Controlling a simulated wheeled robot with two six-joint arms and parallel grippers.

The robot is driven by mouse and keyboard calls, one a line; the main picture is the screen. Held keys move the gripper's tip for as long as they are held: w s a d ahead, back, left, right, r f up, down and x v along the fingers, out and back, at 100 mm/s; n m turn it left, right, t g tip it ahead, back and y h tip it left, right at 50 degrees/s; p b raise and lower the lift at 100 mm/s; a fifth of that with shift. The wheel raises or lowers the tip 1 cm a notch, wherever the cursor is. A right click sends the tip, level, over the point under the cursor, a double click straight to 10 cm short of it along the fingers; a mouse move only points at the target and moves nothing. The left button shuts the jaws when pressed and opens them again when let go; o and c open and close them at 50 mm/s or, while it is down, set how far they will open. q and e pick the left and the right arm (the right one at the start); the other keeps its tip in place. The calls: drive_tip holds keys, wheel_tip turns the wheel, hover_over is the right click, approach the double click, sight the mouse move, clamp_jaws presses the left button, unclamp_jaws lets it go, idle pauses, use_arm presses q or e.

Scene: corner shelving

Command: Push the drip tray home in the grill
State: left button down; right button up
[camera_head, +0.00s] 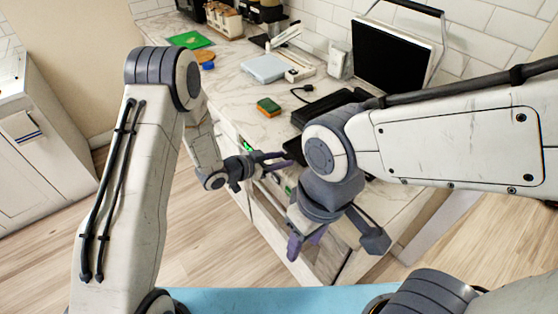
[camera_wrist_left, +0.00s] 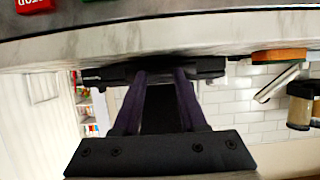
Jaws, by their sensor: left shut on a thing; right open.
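The grill (camera_head: 322,103) is a black appliance on the counter with its lid (camera_head: 397,55) raised; my right arm hides part of its base. The drip tray (camera_head: 295,151) is a small dark piece at the grill's front, near the counter edge. My left gripper (camera_head: 282,161) is shut on it; in the left wrist view a dark piece, the tray (camera_wrist_left: 160,105), lies between the purple fingers, in front of the grill's black body (camera_wrist_left: 208,67). How far it sits in the grill cannot be told. My right gripper (camera_head: 306,241) is open and empty, lower and in front of the counter.
A green-and-orange sponge (camera_head: 268,107) lies on the marble counter (camera_head: 232,92) left of the grill. A pale blue board (camera_head: 263,68), a green mat (camera_head: 190,40) and a black cable plug (camera_head: 302,91) lie farther back. My right arm passes close in front of the grill.

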use_arm(q)
drive_tip(key=shift+w+d+b, duration=0.35)
drive_tip(key=shift+w+d, duration=0.7)
drive_tip(key=shift+d, duration=0.45)
drive_tip(key=shift+w+d+b, duration=0.3)
drive_tip(key=shift+w+d, duration=0.8)
drive_tip(key=shift+d, duration=0.35)
drive_tip(key=shift+w+d+b, duration=0.35)
drive_tip(key=shift+w+d, duration=0.7)
drive_tip(key=shift+d, duration=0.45)
drive_tip(key=shift+c, duration=1.9)
unclamp_jaws()
drive_tip(key=shift+a, duration=0.1)
drive_tip(key=b+v, duration=0.2)
drive_tip(key=v, duration=0.8)
drive_tip(key=shift+s+a+r, duration=0.1)
drive_tip(key=shift+r, duration=0.05)
